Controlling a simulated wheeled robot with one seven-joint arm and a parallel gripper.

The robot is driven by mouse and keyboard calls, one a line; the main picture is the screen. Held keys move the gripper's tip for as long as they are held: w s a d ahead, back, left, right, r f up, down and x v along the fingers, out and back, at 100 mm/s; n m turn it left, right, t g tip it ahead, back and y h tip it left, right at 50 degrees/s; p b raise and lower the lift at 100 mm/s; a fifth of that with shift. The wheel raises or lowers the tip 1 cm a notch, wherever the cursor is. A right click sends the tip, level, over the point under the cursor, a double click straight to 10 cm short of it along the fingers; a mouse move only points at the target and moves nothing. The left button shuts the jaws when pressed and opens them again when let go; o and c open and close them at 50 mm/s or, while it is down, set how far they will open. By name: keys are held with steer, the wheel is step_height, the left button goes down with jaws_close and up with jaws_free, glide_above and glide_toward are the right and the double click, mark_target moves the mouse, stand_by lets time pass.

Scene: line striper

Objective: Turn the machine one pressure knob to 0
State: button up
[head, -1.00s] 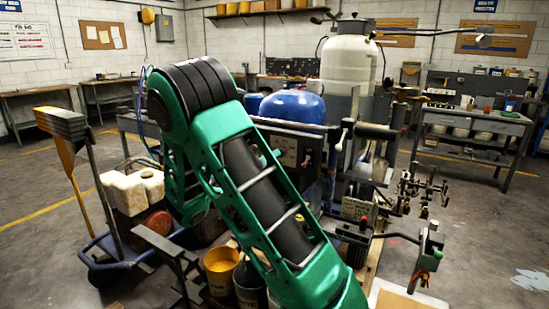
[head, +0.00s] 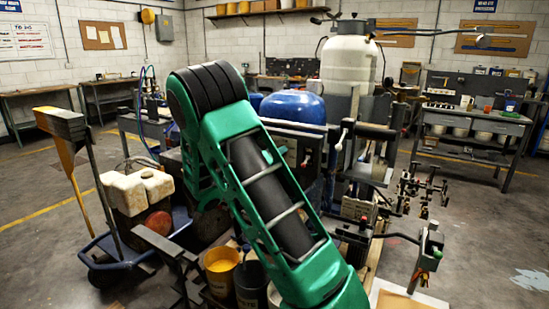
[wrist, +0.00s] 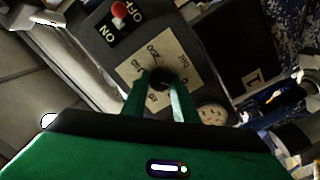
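In the wrist view, a small dark round knob (wrist: 160,79) sits on a pale dial plate (wrist: 153,62) with printed numbers, one of them 200. The knob's pointer and its setting cannot be made out. My gripper (wrist: 161,84) has its two green fingers on either side of the knob, with the fingertips close to it. I cannot tell whether they touch it. In the head view, the machine with a blue tank (head: 293,106) stands beyond my green arm. My gripper and the knob are hidden there.
A red-tipped toggle switch (wrist: 119,10) marked ON and OFF is close beside the dial plate. A dark panel marked 1 (wrist: 252,77) lies to the right. In the head view, buckets (head: 221,268) and a cart with white jugs (head: 137,188) stand left of the machine.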

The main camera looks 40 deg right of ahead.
steer(key=shift+a+f+n, duration=0.1)
steer(key=shift+f+n, duration=0.05)
steer(key=shift+n, duration=0.75)
steer(key=shift+w, duration=0.1)
steer(key=o, duration=1.1)
steer(key=shift+c, duration=0.2)
steer(key=v, duration=1)
steer(key=shift+a, duration=0.35)
